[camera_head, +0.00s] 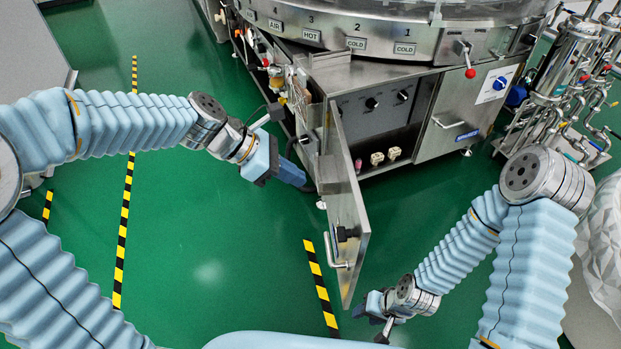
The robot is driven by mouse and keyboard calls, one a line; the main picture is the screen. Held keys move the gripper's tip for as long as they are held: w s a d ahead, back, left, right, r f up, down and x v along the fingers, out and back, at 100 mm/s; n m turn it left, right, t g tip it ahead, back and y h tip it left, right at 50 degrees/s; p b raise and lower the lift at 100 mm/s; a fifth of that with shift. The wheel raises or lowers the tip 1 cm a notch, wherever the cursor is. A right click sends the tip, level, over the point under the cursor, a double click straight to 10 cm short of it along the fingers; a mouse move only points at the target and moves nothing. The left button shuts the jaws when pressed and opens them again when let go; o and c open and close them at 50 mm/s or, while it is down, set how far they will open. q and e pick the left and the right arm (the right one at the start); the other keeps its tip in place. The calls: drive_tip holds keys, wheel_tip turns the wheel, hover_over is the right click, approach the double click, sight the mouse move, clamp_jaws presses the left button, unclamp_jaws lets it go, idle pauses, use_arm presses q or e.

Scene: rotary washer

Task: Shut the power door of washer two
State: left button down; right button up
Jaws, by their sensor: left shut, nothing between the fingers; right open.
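The washer (455,110) is a steel rotary machine with numbered stations marked HOT and COLD. Its metal power door (345,205) stands swung open toward me, with a bar handle (333,252) and a dark latch low on its free end. The open compartment (375,125) shows dark knobs and small sockets. My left gripper (302,183) is shut and empty, to the left of the door near its hinged end; I cannot tell whether it touches the door. My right gripper (376,325) is open and empty, low and right of the door's free end, apart from it. Its fingertips are hard to make out.
A closed cabinet panel with a handle (446,124) sits right of the compartment. Pipes and steel cylinders (560,75) stand at the far right. Yellow-black tape (321,288) marks the green floor (210,240), which is clear left of the door.

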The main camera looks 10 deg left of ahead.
sight(353, 198)
use_arm(q)
drive_tip(key=shift+w+d+r+b+x, duration=0.15)
drive_tip(key=shift+d+r+x, duration=0.2)
drive_tip(key=shift+x, duration=1.55)
drive_tip(key=shift+w+d+r+b+x, duration=0.1)
drive_tip(key=shift+d+r+x, duration=0.2)
drive_tip(key=shift+x, duration=1.6)
drive_tip(key=shift+w+d+r+b+x, duration=0.15)
drive_tip(key=shift+d+r+x, duration=0.2)
drive_tip(key=shift+x, duration=1.55)
drive_tip(key=shift+s, duration=0.1)
